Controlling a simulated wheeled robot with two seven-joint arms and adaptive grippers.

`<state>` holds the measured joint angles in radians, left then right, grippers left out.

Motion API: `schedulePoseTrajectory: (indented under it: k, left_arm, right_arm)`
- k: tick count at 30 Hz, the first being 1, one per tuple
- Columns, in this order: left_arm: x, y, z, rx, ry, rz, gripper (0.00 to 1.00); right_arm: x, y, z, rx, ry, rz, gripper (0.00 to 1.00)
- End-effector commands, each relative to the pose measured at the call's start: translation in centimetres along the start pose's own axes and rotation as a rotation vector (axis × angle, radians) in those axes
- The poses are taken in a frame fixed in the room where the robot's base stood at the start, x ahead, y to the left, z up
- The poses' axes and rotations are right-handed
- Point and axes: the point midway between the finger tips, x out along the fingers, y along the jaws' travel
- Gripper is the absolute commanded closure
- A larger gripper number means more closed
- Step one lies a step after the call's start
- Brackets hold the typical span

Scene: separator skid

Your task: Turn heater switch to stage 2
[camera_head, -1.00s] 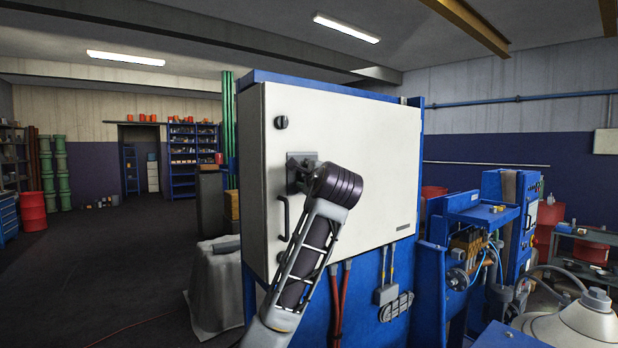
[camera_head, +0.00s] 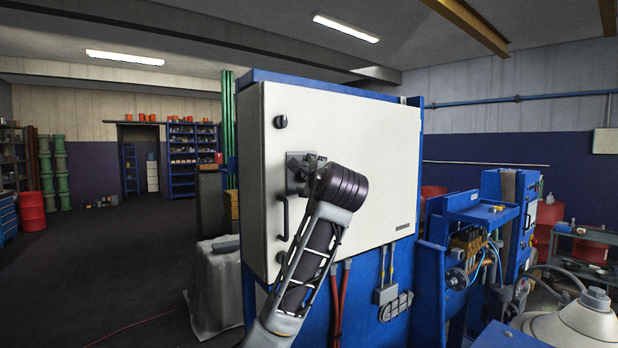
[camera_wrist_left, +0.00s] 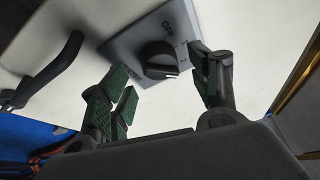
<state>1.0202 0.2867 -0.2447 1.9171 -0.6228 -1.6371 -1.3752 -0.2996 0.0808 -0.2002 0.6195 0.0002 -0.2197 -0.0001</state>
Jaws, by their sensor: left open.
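The heater switch is a black knob (camera_wrist_left: 159,60) on a grey plate (camera_wrist_left: 128,40) lettered OFF, with small marks beside it. The knob carries a white pointer line toward its right end; which mark it meets is too small to tell. My left gripper (camera_wrist_left: 163,86) is open, its green-padded fingers on either side of the knob and apart from it. In the head view, the switch plate (camera_head: 293,182) on the white cabinet door is partly covered by my left wrist and gripper (camera_head: 312,164). My right gripper is out of view.
The white cabinet (camera_head: 370,170) has a black door handle (camera_head: 283,217) below and left of the switch, also at left in the wrist view (camera_wrist_left: 45,75). Conduits run below the cabinet. A blue machine frame (camera_head: 475,215) stands to the right. Open floor lies left.

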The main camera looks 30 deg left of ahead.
Motion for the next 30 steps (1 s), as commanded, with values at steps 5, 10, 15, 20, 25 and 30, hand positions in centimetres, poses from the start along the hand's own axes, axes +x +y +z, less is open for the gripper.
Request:
schedulePoseTrajectory:
  k: [5, 10, 15, 20, 25, 30]
  left_arm:
    - [-2.5, 0.0, -0.1, 0.0, 0.003, -0.002, 0.38]
    - [-5.1, 0.0, -0.1, -0.001, 0.003, -0.002, 0.38]
    - [-7.5, 0.0, -0.1, 0.001, 0.003, 0.0, 0.38]
    - [-9.1, 0.0, -0.1, 0.0, 0.002, 0.0, 0.38]
    - [-9.8, 0.1, -0.1, 0.001, 0.002, 0.001, 0.38]
    - [-9.9, 0.1, -0.1, 0.001, 0.001, 0.001, 0.38]
  right_arm:
    - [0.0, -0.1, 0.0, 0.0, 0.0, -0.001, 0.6]
    - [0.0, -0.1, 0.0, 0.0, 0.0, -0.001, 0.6]
    - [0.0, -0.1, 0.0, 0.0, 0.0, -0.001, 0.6]
    - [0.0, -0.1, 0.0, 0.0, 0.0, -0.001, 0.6]
    - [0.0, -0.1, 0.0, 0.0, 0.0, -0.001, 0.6]
    - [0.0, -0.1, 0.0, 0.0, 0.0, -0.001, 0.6]
